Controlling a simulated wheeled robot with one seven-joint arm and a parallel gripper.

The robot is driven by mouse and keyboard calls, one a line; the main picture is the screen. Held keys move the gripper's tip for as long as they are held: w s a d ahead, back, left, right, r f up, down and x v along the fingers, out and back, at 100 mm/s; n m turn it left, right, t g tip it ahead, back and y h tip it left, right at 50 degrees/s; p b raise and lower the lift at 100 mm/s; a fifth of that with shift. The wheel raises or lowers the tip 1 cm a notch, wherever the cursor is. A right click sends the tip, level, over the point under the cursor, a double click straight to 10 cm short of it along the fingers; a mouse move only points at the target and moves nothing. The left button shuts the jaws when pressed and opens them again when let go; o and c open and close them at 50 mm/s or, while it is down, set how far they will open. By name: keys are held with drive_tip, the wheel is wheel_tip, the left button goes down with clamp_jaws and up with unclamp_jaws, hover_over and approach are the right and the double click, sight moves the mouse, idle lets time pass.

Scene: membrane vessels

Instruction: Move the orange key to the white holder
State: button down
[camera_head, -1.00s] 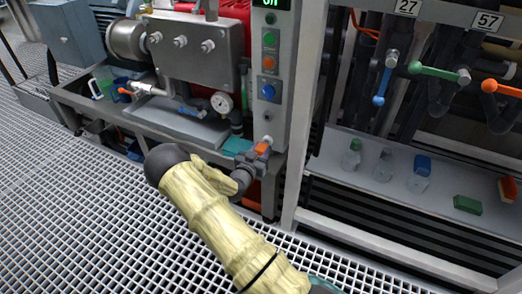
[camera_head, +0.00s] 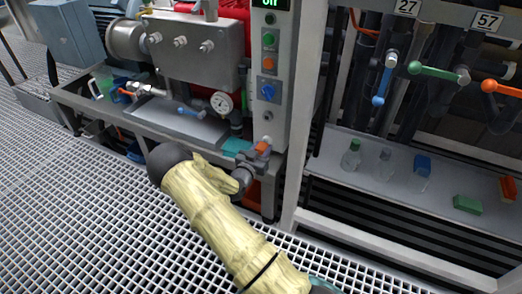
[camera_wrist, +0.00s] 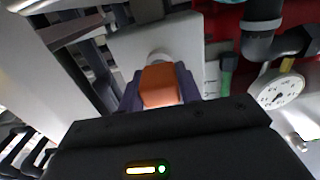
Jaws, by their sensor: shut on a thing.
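My gripper (camera_head: 254,158) is in front of the lower part of the grey control panel. It is shut on the orange key (camera_head: 263,147), which shows between its dark fingers. In the wrist view the orange key (camera_wrist: 160,85) sits between the two fingertips. A pale round fitting (camera_head: 267,139) is on the panel right behind the key; it also shows in the wrist view (camera_wrist: 158,56) and may be the white holder. The key's far end is hidden, so I cannot tell whether it is in the fitting.
The panel carries a green button (camera_head: 269,39), an orange button (camera_head: 269,62) and a blue switch (camera_head: 268,91). A pressure gauge (camera_head: 221,102) is left of the panel. Bottles stand on a shelf (camera_head: 345,175) to the right, under colored valve handles. Grated floor lies open at the left.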

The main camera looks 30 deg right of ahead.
drive_tip(key=shift+w+d, duration=0.1)
drive_tip(key=shift+d, duration=0.1)
drive_tip(key=c, duration=0.9)
unclamp_jaws()
drive_tip(key=p+v, duration=0.5)
drive_tip(key=v, duration=1.2)
drive_tip(key=shift+a, duration=0.15)
